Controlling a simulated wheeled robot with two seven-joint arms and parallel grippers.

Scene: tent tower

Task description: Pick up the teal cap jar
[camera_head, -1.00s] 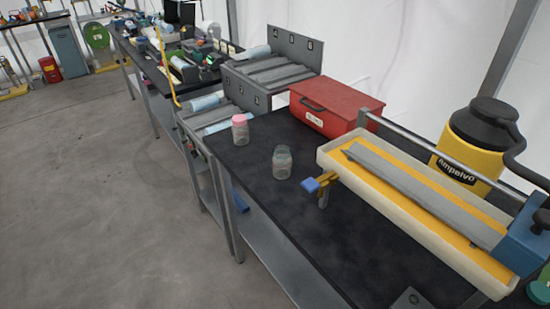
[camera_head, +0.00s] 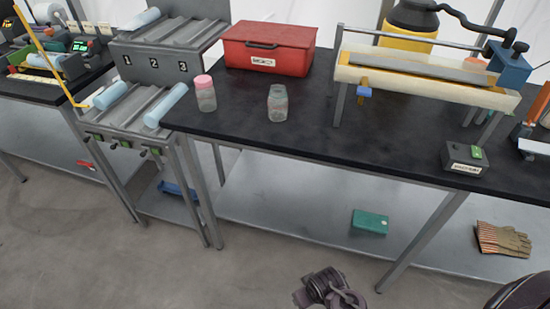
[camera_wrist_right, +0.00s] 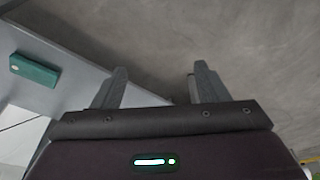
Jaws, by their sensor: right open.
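The teal cap jar (camera_head: 278,103) is a clear glass jar with a dull grey-teal lid. It stands upright on the black table top (camera_head: 330,150), near the middle of the head view. A similar jar with a pink cap (camera_head: 204,93) stands to its left, apart from it. My right gripper shows in the right wrist view (camera_wrist_right: 160,72), its two fingers spread and nothing between them, over the floor beside the lower shelf. A dark part of my arm shows at the bottom of the head view, well below the jars. My left gripper is not seen.
A red toolbox (camera_head: 268,49) stands behind the jars. A long cream trough (camera_head: 425,87) is to the right, with a small dark box (camera_head: 465,158) before it. A grey numbered rack (camera_head: 150,66) is left. A green box (camera_head: 370,221) lies on the lower shelf.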

